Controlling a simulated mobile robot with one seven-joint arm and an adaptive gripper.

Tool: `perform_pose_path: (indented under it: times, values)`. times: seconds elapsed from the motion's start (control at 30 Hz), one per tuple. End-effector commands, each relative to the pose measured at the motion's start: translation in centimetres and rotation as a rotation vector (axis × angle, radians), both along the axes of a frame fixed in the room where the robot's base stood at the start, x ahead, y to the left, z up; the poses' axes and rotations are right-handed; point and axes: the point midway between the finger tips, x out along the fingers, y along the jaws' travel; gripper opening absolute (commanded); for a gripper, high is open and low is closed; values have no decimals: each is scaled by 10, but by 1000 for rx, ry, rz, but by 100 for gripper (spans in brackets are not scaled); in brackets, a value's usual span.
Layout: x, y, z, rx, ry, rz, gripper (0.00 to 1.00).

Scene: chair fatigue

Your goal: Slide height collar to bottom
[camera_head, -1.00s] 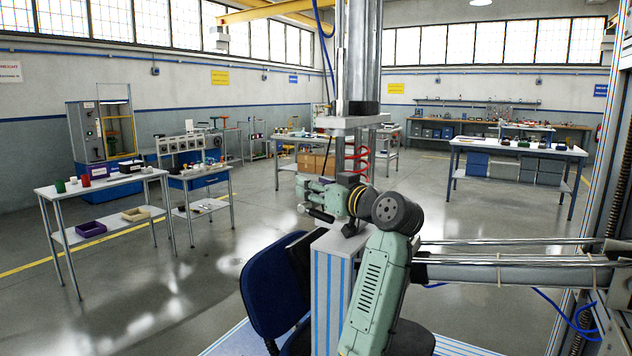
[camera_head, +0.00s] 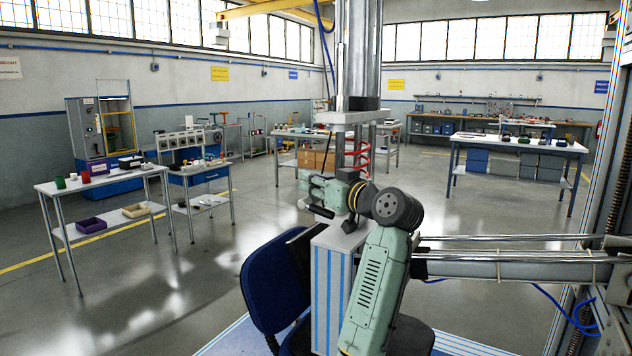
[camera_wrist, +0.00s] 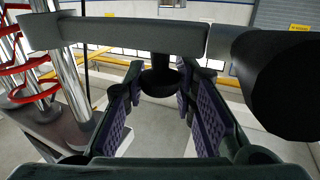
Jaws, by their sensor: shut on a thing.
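In the wrist view the two fingers of my gripper (camera_wrist: 160,72), with purple ribbed pads, close at their tips around a dark round knob-like part (camera_wrist: 158,82). It sits under a dark horizontal bar (camera_wrist: 115,36). I cannot tell for certain that this part is the height collar. In the head view my gripper (camera_head: 305,193) points left above the grey, blue-striped box (camera_head: 333,290); what it holds is too small to make out there. A blue chair back (camera_head: 273,290) stands left of that box, and part of a dark seat (camera_head: 412,335) shows behind my arm.
A metal press column (camera_head: 357,60) with a plate (camera_head: 345,117) hangs above my gripper. A red coil (camera_wrist: 38,82) around a post stands at left in the wrist view. A large black cylinder (camera_wrist: 285,78) fills the right. Tables (camera_head: 100,182) stand farther off; open floor lies between.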

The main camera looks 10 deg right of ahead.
Motion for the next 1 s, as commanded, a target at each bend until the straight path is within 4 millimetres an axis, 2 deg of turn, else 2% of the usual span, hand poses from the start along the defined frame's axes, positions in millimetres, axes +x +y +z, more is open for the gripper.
perform_pose_path:
  times: [0.37,0.47,0.7,1.0]
  values:
    - [0,0,-1,0,-1,-1,0]
    - [0,0,-11,0,-1,-1,0]
    - [0,-1,-50,0,0,0,0]
    - [0,-1,-53,-1,2,0,0]
